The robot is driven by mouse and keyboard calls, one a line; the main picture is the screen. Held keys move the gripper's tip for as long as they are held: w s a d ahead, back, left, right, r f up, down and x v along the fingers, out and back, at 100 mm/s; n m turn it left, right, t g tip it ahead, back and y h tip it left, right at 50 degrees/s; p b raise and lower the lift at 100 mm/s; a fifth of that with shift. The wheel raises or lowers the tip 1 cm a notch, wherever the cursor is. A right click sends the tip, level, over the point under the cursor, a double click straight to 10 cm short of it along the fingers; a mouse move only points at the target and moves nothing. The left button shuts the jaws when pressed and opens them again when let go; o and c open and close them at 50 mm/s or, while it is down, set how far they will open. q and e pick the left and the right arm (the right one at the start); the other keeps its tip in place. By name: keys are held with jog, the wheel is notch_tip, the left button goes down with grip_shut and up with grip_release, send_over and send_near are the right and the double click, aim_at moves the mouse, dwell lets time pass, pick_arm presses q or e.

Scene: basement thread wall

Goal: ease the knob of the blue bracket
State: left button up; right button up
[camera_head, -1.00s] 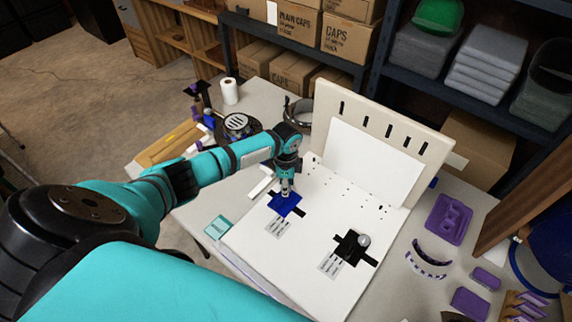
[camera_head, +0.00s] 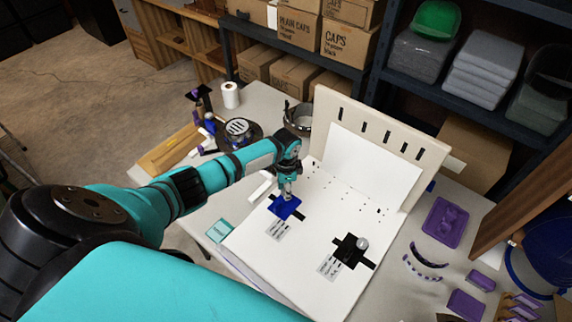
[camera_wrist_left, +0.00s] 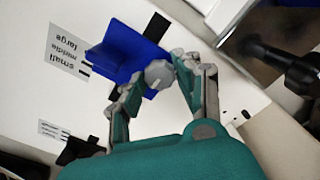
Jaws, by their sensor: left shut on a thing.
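The blue bracket (camera_head: 281,210) sits on the white board (camera_head: 310,263), over a black strip. It also shows in the left wrist view (camera_wrist_left: 118,52), with a grey faceted knob (camera_wrist_left: 159,74) at its near end. My left gripper (camera_head: 287,196) comes down onto the bracket from above. In the left wrist view its fingers (camera_wrist_left: 157,78) are on either side of the knob and closed on it. The fingers hide the knob in the head view. A label reading small, middle, large (camera_wrist_left: 67,50) lies beside the bracket. My right gripper is not in view.
A black bracket with a round knob (camera_head: 361,244) sits further right on the board. An upright slotted panel (camera_head: 375,130) stands behind. Purple parts (camera_head: 446,221) lie to the right. A ring-shaped metal thing (camera_head: 299,116) and a paper roll (camera_head: 230,95) stand at the back left.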

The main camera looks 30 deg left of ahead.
pick_arm(q)
jog(key=o, duration=1.1)
jog(key=shift+o, duration=0.2)
notch_tip(320, 180, up, 12)
jog(key=shift+s, duration=0.1)
